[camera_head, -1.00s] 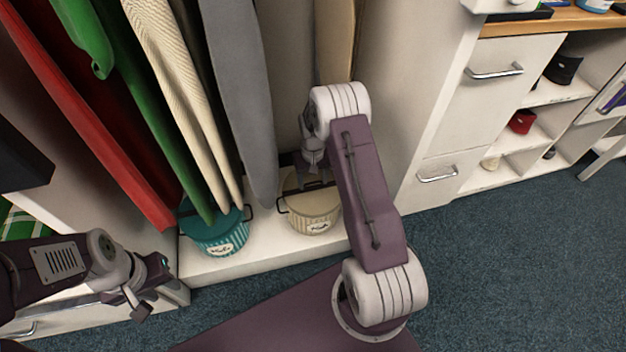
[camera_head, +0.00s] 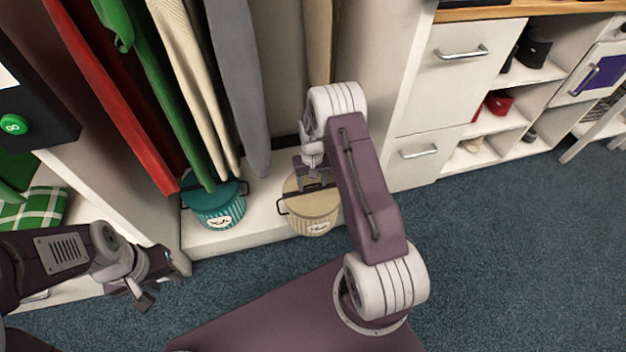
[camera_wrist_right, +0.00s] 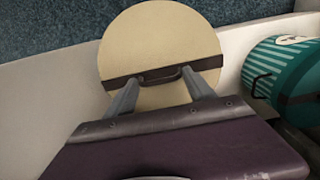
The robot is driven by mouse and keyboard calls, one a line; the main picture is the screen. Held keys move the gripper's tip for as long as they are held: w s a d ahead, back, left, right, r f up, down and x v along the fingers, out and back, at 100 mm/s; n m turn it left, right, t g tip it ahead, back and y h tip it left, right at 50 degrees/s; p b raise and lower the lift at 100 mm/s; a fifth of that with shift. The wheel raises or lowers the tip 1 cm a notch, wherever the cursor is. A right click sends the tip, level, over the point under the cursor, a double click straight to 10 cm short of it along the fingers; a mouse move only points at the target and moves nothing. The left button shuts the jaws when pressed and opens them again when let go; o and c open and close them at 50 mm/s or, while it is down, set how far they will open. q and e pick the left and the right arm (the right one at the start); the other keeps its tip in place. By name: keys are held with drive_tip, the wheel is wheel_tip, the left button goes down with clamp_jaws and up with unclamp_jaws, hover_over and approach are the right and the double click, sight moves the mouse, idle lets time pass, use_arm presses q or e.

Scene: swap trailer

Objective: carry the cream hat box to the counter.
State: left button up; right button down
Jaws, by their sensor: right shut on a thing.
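The cream hat box (camera_head: 314,214) has a dark strap across its round lid and a pale label on its front. In the head view it overlaps the front edge of the white wardrobe floor; I cannot tell if it is lifted clear. My right gripper (camera_head: 312,184) is over the lid, shut on the box's handle. The right wrist view shows the lid (camera_wrist_right: 160,45) and both fingers (camera_wrist_right: 162,88) at the handle. My left gripper (camera_head: 160,285) is empty at lower left, apart from everything; its jaw gap is unclear. The wooden counter top (camera_head: 520,10) is at upper right.
A striped teal hat box (camera_head: 222,207) stands on the wardrobe floor (camera_head: 258,215), left of the cream one. Hanging garments (camera_head: 235,90) fill the space above. White drawers (camera_head: 462,70) and shoe cubbies (camera_head: 500,125) are at right. The blue carpet (camera_head: 500,250) is clear.

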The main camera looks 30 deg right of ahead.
drive_tip(key=shift+s+a, duration=0.1)
drive_tip(key=shift+s, duration=0.25)
use_arm(q)
drive_tip(key=shift+s, duration=0.3)
use_arm(e)
drive_tip(key=shift+c, duration=1.3)
unclamp_jaws()
use_arm(q)
wheel_tip(320, 180, up, 5)
drive_tip(key=p, duration=0.5)
drive_tip(key=shift+r, duration=0.15)
use_arm(e)
wheel_tip(320, 180, up, 9)
